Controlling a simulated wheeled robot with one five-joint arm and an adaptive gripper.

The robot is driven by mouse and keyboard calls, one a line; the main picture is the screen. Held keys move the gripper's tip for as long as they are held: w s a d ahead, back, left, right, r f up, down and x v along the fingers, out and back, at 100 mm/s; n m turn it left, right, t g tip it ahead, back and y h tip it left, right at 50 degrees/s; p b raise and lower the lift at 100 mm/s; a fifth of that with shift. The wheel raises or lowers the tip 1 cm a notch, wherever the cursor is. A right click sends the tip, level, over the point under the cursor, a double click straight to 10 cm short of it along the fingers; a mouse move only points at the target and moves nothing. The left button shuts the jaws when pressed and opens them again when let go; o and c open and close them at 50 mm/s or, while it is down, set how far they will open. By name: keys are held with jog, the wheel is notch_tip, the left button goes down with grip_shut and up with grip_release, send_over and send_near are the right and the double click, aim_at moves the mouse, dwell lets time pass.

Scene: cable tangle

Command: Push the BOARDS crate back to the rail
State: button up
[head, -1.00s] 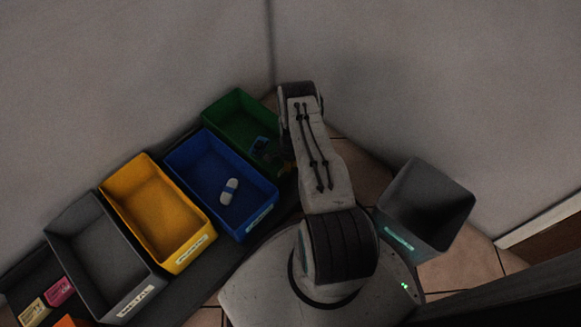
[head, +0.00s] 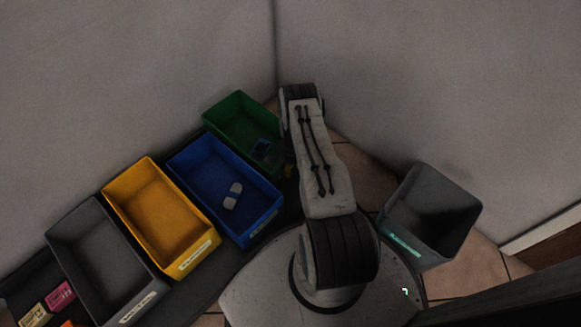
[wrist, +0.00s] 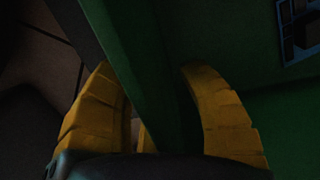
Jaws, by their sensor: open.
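A green crate (head: 235,108) stands at the far end of the row in the head view, near the wall corner. A small dark blue circuit board (head: 261,147) lies in it. No label shows on it, so I cannot read whether it is BOARDS. My arm hides its right part and my gripper in the head view. In the wrist view my gripper (wrist: 155,110) is open, with yellow fingers on either side of the green crate's wall (wrist: 140,65). I cannot tell whether they touch it. The board (wrist: 300,28) shows at the upper right.
A blue crate (head: 195,152) with a grey-white object (head: 232,196), a yellow crate (head: 125,182) and a grey crate (head: 70,225) line up left of the green crate. A grey bin (head: 440,190) stands right of my arm. Walls close in behind.

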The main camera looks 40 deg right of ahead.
notch_tip(320, 180, up, 12)
dwell(0.9)
dwell(0.5)
jog(key=s+a+r+n+t+p, duration=0.15)
jog(key=a+r+p, duration=0.35)
jog(key=r, duration=1)
jog(key=a+r+n+p, duration=0.25)
jog(key=r+p, duration=0.35)
jog(key=r, duration=0.9)
jog(key=a+r+n+p, duration=0.3)
jog(key=r+p, duration=0.3)
jog(key=r, duration=0.9)
jog(key=s+a+r+n+p, duration=0.3)
jog(key=s+r+p, duration=0.2)
jog(key=s+r, duration=0.2)
jog(key=s+a+r+n+t+p, duration=0.1)
jog(key=s+a+r+n+p, duration=0.2)
jog(key=r, duration=0.9)
jog(key=s+a+r+n+t+p, duration=0.1)
jog(key=s+a+r+p, duration=0.3)
jog(key=s+r+p, duration=0.5)
jog(key=s+r+n, duration=0.1)
jog(key=s, duration=0.2)
jog(key=shift+s+a+n, duration=0.3)
jog(key=shift+a+n, duration=0.1)
